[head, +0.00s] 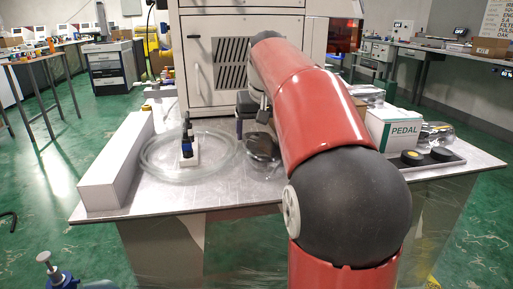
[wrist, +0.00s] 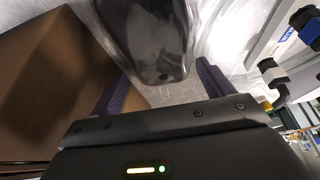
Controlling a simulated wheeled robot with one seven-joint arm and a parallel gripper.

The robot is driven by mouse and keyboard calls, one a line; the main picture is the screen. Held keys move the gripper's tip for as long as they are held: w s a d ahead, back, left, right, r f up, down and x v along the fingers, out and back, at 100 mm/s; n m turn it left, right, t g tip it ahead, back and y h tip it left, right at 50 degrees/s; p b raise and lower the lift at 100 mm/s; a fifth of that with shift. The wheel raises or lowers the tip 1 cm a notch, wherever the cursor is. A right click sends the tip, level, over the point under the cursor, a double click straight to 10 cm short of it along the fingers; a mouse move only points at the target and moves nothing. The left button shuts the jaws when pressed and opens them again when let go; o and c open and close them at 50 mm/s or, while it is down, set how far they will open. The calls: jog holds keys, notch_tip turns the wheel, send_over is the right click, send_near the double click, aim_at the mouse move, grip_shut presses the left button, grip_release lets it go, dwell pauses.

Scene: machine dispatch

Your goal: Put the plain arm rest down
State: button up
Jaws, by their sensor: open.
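A dark, smooth, rounded pad, which looks like the arm rest (wrist: 145,40), lies between and beyond my fingertips in the wrist view. Its far end is cut off by the top edge. My gripper (wrist: 160,88) is open, with one dark purple finger on each side of the pad. Whether either finger touches it I cannot tell. In the head view a dark item in clear wrap (head: 262,148) lies on the table beside my arm and is probably the same pad. My arm hides most of my gripper there.
A brown cardboard box (wrist: 50,80) is close on the left in the wrist view. In the head view a long white box (head: 115,165), a clear tube coil (head: 165,172) and a small fitting block (head: 188,155) stand left. A PEDAL box (head: 392,128) stands right.

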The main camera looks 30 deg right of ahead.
aim_at(258, 137)
jog(key=x, duration=0.3)
jog(key=shift+w+f, duration=0.2)
jog(key=shift+w, duration=0.05)
jog(key=c, duration=1)
jog(key=shift+r, duration=0.15)
